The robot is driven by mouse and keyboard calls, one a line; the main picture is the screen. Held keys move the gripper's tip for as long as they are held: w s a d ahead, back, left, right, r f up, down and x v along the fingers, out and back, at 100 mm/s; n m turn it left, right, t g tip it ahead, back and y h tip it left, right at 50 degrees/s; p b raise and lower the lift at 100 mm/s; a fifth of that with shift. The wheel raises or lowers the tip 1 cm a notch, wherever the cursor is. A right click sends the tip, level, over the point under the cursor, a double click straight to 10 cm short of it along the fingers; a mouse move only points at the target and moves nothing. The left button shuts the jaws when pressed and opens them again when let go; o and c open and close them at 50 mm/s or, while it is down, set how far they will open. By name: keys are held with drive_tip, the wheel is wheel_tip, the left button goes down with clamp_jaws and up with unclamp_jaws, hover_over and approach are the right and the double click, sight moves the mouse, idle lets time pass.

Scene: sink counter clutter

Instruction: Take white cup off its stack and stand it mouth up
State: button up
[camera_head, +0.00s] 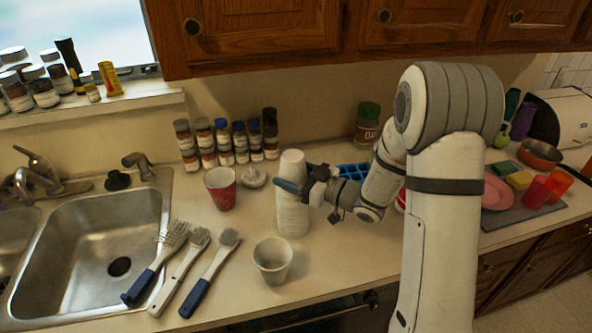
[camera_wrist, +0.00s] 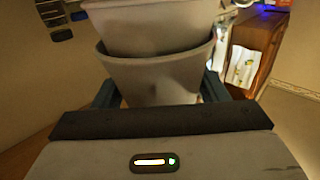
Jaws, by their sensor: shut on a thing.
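A tall stack of white cups (camera_head: 292,215) stands mouth down on the counter, narrow end up. My gripper (camera_head: 298,187) reaches it from the right, its blue fingers on either side of the top white cup (camera_head: 292,163), near the top of the stack. In the wrist view the fingers (camera_wrist: 160,92) are closed on the sides of a white cup (camera_wrist: 155,78), with another cup (camera_wrist: 150,25) nested against its rim. I cannot tell whether the held cup is lifted at all. A separate white cup (camera_head: 272,262) stands mouth up in front of the stack.
A red cup (camera_head: 221,190) and a small white object (camera_head: 253,177) are left of the stack. Several brushes (camera_head: 185,270) lie beside the sink (camera_head: 90,240). Counter right of the lone cup looks clear.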

sight(292, 155)
wheel_tip(292, 155, up, 10)
drive_tip(key=shift+r+b, duration=0.2)
drive_tip(key=shift+b, duration=0.3)
wheel_tip(292, 155, up, 8)
drive_tip(key=p, duration=0.6)
